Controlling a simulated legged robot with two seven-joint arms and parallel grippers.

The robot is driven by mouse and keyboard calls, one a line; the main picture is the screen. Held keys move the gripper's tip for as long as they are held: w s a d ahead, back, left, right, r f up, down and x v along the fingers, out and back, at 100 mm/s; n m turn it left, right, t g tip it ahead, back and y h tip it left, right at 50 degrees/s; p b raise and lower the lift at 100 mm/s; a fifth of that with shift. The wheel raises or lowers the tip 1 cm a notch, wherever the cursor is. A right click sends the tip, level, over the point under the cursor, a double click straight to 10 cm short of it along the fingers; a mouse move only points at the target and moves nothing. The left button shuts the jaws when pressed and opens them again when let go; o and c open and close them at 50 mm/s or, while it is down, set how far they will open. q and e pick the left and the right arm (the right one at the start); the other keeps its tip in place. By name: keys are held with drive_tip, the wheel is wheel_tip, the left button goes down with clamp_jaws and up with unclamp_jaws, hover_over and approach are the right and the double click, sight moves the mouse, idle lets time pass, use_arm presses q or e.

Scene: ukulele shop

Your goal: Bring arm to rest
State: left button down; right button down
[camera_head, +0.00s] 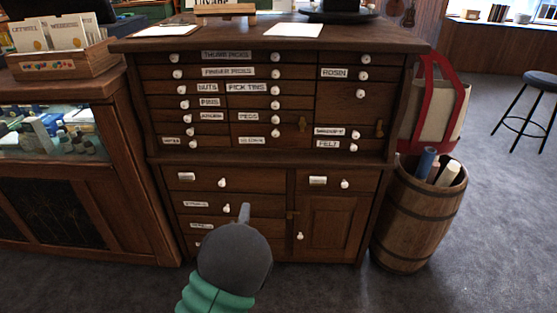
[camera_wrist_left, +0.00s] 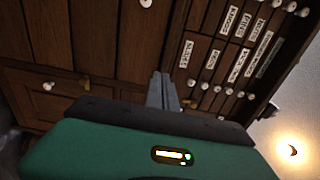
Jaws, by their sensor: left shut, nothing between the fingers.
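My left gripper (camera_head: 244,213) is in front of the lower drawers of a dark wooden cabinet (camera_head: 370,225), with its grey rounded wrist and green arm below it. In the left wrist view the fingers (camera_wrist_left: 161,92) are together, pointing toward the cabinet front, with nothing between them. The cabinet carries many small labelled drawers with white knobs, and the ones I see look closed. My arm hides part of the lowest left drawers. My right gripper is in neither view.
A wooden barrel (camera_head: 410,225) with rolled papers stands right of the cabinet, below a red-handled bag (camera_head: 435,110). A glass display counter (camera_head: 85,190) stands at the left. A stool (camera_head: 530,100) is at the far right. Carpet (camera_head: 470,235) is clear at the right front.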

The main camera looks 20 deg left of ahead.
use_arm(q)
drive_tip(key=s+d+f+n+g+h+p, duration=0.1)
drive_tip(key=s+d+f+n+g+h, duration=0.15)
drive_tip(key=s+n+g, duration=0.8)
drive_tip(key=s+d+f+n+g+h, duration=0.2)
drive_tip(key=s+d+f+n+g, duration=0.25)
drive_tip(key=s, duration=1.15)
drive_tip(key=w+p+v, duration=0.2)
drive_tip(key=p+v, duration=1)
drive_tip(key=w+d+r+p+v, duration=0.1)
drive_tip(key=w+p+v, duration=0.2)
drive_tip(key=p+v, duration=1)
drive_tip(key=w+r+p+v, duration=0.1)
drive_tip(key=w+p+v, duration=0.2)
drive_tip(key=p+v, duration=0.9)
drive_tip(key=shift+d+r+p, duration=0.2)
drive_tip(key=shift+r+p, duration=0.1)
drive_tip(key=shift+p, duration=0.3)
drive_tip(key=shift+w+y, duration=0.1)
drive_tip(key=shift+y, duration=0.15)
